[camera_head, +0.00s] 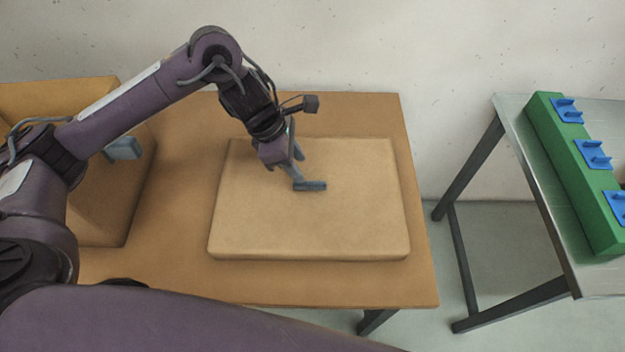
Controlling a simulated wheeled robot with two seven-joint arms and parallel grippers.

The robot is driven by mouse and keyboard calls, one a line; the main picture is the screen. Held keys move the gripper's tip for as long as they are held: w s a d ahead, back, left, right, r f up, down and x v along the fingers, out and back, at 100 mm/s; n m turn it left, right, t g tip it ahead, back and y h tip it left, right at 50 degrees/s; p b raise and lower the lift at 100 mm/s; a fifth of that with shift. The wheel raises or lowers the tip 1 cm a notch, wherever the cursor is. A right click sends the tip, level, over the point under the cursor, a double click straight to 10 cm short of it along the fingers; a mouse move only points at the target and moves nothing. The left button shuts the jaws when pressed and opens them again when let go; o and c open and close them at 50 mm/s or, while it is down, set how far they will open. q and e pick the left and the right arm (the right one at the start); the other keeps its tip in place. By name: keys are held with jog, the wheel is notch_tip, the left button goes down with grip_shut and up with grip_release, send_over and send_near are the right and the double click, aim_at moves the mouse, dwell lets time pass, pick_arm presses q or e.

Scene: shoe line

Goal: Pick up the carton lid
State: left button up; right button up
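The carton lid (350,222), a wide, flat tan slab with rounded edges, lies on the brown table, top face up. My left gripper (305,171) is over the lid's upper middle, pointing down. Its two fingers show apart, with nothing visible between them, so it looks open. The lower grey fingertip appears at or just above the lid's top; I cannot tell whether it touches. My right gripper is not in view.
The brown table (330,290) has bare margins around the lid. An open tan carton (97,208) stands at its left, partly behind my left arm. At right, beyond a floor gap, a metal table (553,200) bears a green block (571,165) with several blue pieces.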

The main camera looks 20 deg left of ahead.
aim_at(309, 182)
pick_arm(q)
jog(key=shift+s+d+f, duration=0.15)
jog(key=shift+d+f, duration=0.1)
jog(key=shift+f, duration=0.25)
jog(key=x, duration=0.3)
jog(key=shift+s+d+f+p, duration=0.1)
jog(key=shift+f+p, duration=0.1)
jog(key=shift+p, duration=0.15)
jog(key=shift+d+f, duration=0.2)
jog(key=shift+f, duration=0.4)
grip_shut()
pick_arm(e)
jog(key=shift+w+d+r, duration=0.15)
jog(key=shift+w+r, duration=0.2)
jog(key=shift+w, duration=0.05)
